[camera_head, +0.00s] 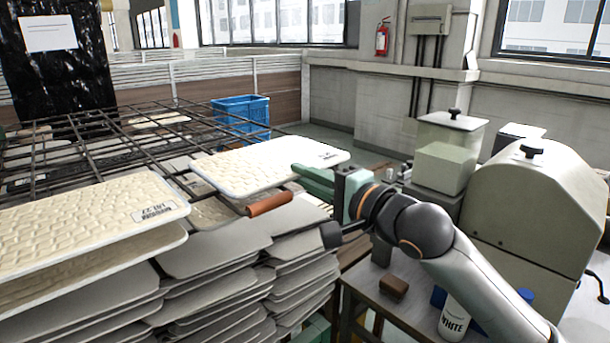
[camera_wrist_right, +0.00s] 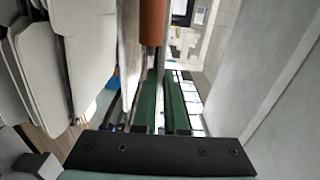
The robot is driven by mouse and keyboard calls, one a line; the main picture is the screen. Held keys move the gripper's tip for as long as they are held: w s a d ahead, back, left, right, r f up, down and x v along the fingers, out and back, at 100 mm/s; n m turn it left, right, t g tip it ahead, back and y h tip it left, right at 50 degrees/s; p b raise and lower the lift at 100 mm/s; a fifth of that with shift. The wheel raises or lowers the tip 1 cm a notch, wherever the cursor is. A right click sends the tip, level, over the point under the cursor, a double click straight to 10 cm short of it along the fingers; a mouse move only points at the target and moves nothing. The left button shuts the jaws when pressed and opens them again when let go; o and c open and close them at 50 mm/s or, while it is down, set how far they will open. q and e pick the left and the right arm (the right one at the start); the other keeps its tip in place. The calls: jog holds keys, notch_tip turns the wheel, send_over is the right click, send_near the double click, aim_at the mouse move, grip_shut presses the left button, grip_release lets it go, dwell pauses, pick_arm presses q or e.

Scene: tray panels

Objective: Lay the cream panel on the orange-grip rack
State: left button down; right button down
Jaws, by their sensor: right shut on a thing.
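The cream panel (camera_head: 265,165), a thin textured slab with pale edges and a small label at its right end, lies nearly level over the right part of the dark wire rack (camera_head: 150,145). I cannot tell whether it touches the bars. The rack's orange grip (camera_head: 268,204) sticks out just below the panel's near edge; an orange grip also shows in the right wrist view (camera_wrist_right: 153,22). My right gripper (camera_head: 303,178), with green fingers, is shut on the panel at its near right edge. The fingers hide part of that edge. My left gripper is out of view.
Another labelled cream panel (camera_head: 80,215) lies at the left. Grey panels (camera_head: 215,250) are stacked below in several layers. A blue crate (camera_head: 240,112) stands behind the rack. A bench with a beige machine (camera_head: 535,215) and a white bottle (camera_head: 454,318) is at the right.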

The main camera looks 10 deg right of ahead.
jog(key=c, duration=0.9)
grip_release()
jog(key=shift+f, duration=0.4)
jog(key=shift+p+v, duration=0.75)
jog(key=shift+v, duration=2.75)
